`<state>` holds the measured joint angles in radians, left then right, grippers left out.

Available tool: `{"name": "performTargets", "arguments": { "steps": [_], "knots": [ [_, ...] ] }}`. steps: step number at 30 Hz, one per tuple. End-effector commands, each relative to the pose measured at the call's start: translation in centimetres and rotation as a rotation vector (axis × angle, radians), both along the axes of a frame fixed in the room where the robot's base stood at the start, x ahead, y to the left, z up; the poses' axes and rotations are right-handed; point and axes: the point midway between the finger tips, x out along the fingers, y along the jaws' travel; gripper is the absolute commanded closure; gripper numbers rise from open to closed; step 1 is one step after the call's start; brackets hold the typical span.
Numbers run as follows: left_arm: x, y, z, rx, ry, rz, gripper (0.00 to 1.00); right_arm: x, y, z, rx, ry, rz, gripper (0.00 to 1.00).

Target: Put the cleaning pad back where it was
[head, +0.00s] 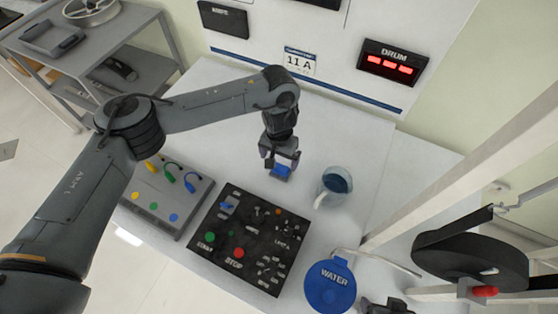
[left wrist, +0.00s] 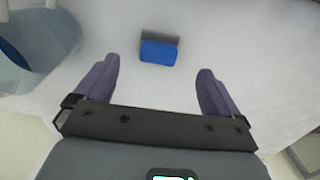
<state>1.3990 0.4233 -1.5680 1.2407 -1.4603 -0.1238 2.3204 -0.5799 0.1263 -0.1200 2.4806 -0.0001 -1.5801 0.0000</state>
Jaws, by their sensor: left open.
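The cleaning pad, a small block with a blue part and a grey part, lies on the white bench top ahead of my left fingers in the left wrist view (left wrist: 159,51). In the head view its blue part (head: 282,171) shows at the fingertips of my left gripper (head: 281,166). My left gripper is open, its fingers (left wrist: 158,85) apart with the pad beyond their tips, roughly midway between them. I see no contact. A dark part at the bottom edge of the head view (head: 388,306) may be my right gripper, but its jaws cannot be made out.
A clear jug with blue liquid (head: 336,183) stands just right of the pad. A black control panel (head: 250,240), a grey box with coloured cables (head: 168,200) and a blue WATER lid (head: 330,285) lie nearer. The bench (head: 350,130) behind the jug is clear.

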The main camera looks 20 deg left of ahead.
Motion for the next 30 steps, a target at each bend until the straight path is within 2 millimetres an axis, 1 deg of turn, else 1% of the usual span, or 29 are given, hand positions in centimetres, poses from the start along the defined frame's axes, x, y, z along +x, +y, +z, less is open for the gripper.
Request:
{"name": "performTargets", "arguments": {
  "steps": [1, 3, 8, 24, 26, 30],
  "knots": [
    [0.0, 0.0, 1.1, 0.0, -0.001, -0.001, 0.03, 0.0, 0.0, 0.7, 0.0, 0.0, 0.0, 0.2],
    [0.0, 0.0, 1.8, 0.001, -0.001, 0.0, 0.03, 0.0, 0.0, 0.9, 0.0, 0.0, 0.0, 0.2],
    [0.0, 0.0, 2.8, -0.001, 0.001, 0.0, 0.03, 0.0, 0.1, 1.3, 0.003, 0.0, -0.002, 0.2],
    [0.0, 0.0, 3.1, -0.001, 0.001, 0.001, 0.03, 0.0, 0.2, 1.4, 0.01, 0.002, -0.006, 0.2],
    [0.0, 0.0, 3.4, -0.001, 0.001, 0.001, 0.03, 0.0, 0.2, 1.8, 0.009, 0.001, -0.006, 0.2],
    [0.0, 0.0, 5.5, -0.001, 0.001, 0.001, 0.03, 0.0, 0.2, 3.7, 0.009, 0.003, -0.007, 0.2]
  ]
}}
